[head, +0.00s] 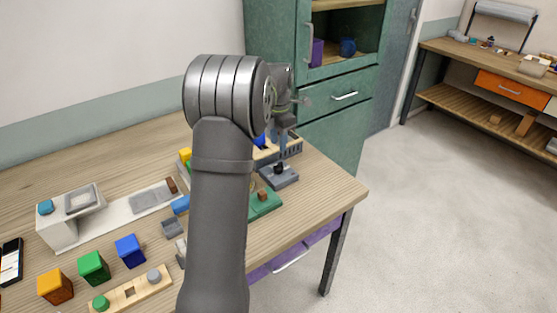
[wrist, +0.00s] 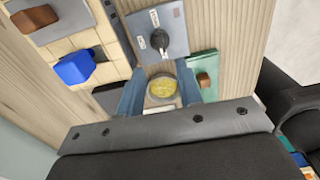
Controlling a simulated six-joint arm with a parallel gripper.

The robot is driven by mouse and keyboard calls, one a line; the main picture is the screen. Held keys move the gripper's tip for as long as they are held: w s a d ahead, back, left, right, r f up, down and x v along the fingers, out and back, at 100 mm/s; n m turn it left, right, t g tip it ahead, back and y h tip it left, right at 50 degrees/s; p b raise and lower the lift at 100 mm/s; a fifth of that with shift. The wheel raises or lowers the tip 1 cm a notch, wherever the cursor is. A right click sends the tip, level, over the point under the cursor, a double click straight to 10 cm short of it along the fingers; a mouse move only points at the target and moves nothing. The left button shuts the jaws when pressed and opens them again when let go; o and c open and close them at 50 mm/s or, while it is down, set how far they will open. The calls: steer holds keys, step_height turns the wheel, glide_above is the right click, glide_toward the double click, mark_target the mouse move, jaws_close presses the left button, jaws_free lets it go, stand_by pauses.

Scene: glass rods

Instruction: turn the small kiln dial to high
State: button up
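The kiln dial is a dark round knob (wrist: 160,40) on a blue-grey plate (wrist: 174,21) at the top centre of the wrist view. Two small white labels sit by the knob, too small to read; I cannot tell which one it points to. In the head view the plate (head: 287,181) lies near the table's right end, with the knob (head: 279,168) on it. My gripper (head: 283,150) is above the plate there. In the wrist view my gripper (wrist: 161,92) has its blue fingers apart, and the knob shows beyond them, not between them.
A round yellowish piece (wrist: 162,87) shows between the fingers; I cannot tell its depth. A green plate with a brown block (wrist: 204,80) is right of the dial. A blue block (wrist: 75,67) is left. The green cabinet (head: 335,125) stands behind the table.

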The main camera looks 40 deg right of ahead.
mark_target(279, 163)
step_height(279, 163, down, 8)
steer(key=shift+f, duration=0.1)
steer(key=shift+c, duration=0.2)
jaws_close()
